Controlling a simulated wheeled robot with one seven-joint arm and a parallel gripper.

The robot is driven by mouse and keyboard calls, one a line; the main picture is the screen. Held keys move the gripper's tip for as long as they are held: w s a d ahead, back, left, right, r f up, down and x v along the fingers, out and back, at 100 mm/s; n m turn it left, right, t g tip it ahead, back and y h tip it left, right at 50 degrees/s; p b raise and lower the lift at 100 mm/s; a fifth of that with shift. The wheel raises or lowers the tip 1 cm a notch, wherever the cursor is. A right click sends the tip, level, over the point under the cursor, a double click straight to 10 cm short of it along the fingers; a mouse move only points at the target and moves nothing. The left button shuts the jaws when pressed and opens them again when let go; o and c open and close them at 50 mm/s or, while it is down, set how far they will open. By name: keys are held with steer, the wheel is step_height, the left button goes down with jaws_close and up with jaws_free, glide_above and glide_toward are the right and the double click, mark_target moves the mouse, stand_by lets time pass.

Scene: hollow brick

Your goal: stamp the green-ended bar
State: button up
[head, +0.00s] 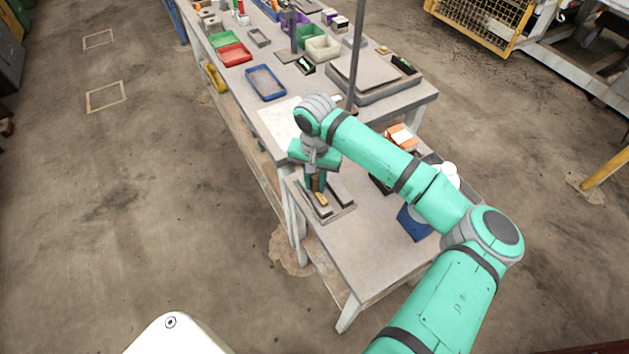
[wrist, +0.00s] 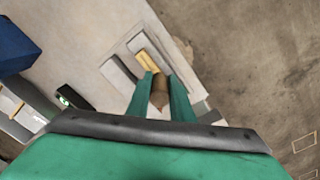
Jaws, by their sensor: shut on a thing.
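My gripper (head: 316,184) is over the near end of the bench, pointing down. Its two teal fingers, also in the wrist view (wrist: 162,95), are shut on a brown stamp (wrist: 159,91) with a small reddish mark on it. A yellowish bar (head: 321,199) lies in a grey holder (head: 343,210) just beneath the stamp. In the wrist view the bar (wrist: 149,60) lies between the grey blocks of the holder (wrist: 119,74). I cannot see a green end on this bar. Whether the stamp touches the bar is unclear.
A grey post (head: 354,60) rises behind the arm. Coloured trays, such as the red one (head: 234,54), stand farther back. The bench's front right is clear.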

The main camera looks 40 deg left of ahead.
mark_target(314, 177)
steer(key=shift+s+a, duration=0.1)
steer(key=shift+a, duration=0.05)
steer(key=shift+r, duration=3.45)
steer(key=shift+d, duration=0.2)
